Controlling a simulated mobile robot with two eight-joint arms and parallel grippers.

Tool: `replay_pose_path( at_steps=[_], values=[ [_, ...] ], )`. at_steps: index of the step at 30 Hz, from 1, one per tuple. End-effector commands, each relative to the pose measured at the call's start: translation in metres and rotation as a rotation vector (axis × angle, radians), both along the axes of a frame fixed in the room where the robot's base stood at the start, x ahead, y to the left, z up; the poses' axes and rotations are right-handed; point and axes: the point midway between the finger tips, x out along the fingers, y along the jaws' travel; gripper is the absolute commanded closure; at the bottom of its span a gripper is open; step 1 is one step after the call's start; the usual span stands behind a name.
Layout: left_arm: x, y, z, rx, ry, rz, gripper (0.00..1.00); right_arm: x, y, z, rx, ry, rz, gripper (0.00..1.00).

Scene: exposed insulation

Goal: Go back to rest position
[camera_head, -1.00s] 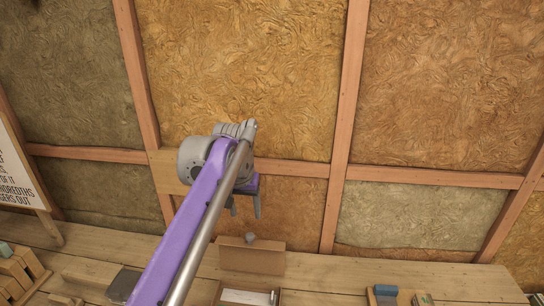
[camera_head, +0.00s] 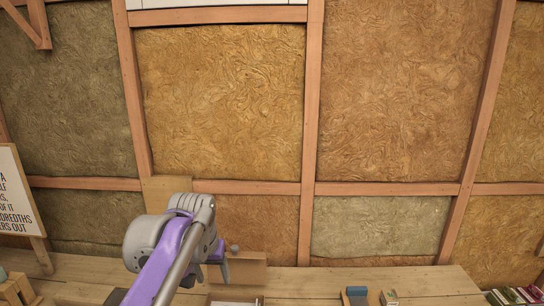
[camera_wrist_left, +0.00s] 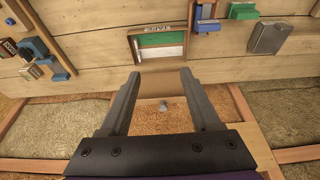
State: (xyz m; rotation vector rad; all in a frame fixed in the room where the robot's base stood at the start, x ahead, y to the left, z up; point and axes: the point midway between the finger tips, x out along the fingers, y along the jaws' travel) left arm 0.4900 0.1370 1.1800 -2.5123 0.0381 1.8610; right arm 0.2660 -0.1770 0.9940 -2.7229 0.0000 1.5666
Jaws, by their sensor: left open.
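My left gripper (camera_head: 207,275) shows low in the head view, at the end of my purple and grey arm. In the left wrist view its two dark fingers (camera_wrist_left: 159,82) are spread apart with nothing between them. Beyond them is an open wooden box (camera_wrist_left: 160,43) with a green and white inside. Its brown lid (camera_wrist_left: 165,84) stands raised with a small grey knob (camera_wrist_left: 163,106). The lid (camera_head: 247,268) also shows in the head view, just right of the gripper, and the arm partly hides that area. My right gripper is in neither view.
A wooden bench (camera_head: 430,282) runs along the insulated wall (camera_head: 225,100). A framed sign (camera_head: 15,195) stands at the left. Wooden blocks (camera_head: 15,288) lie at the left end, small blue and green items (camera_head: 358,292) right of the box, books (camera_head: 515,296) at the far right.

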Motion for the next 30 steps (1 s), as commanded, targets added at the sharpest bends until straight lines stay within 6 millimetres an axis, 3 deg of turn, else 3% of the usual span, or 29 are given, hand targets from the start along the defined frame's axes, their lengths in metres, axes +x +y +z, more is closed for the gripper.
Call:
replay_pose_path(
  at_steps=[5, 12, 18, 23, 30],
  values=[
    [-0.053, 0.013, -0.028, -0.004, -0.055, 0.007, 0.36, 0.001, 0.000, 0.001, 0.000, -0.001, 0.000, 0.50],
    [-0.146, 0.030, -0.103, -0.005, -0.150, 0.019, 0.36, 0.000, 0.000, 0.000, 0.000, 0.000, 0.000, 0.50],
    [-0.203, 0.038, -0.162, -0.001, -0.210, 0.027, 0.36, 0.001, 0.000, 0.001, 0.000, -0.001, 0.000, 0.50],
    [-0.221, 0.040, -0.184, 0.000, -0.230, 0.029, 0.36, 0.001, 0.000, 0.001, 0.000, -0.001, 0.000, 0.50],
    [-0.223, 0.040, -0.185, -0.001, -0.233, 0.029, 0.36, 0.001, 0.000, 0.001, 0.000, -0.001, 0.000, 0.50]
  ],
)
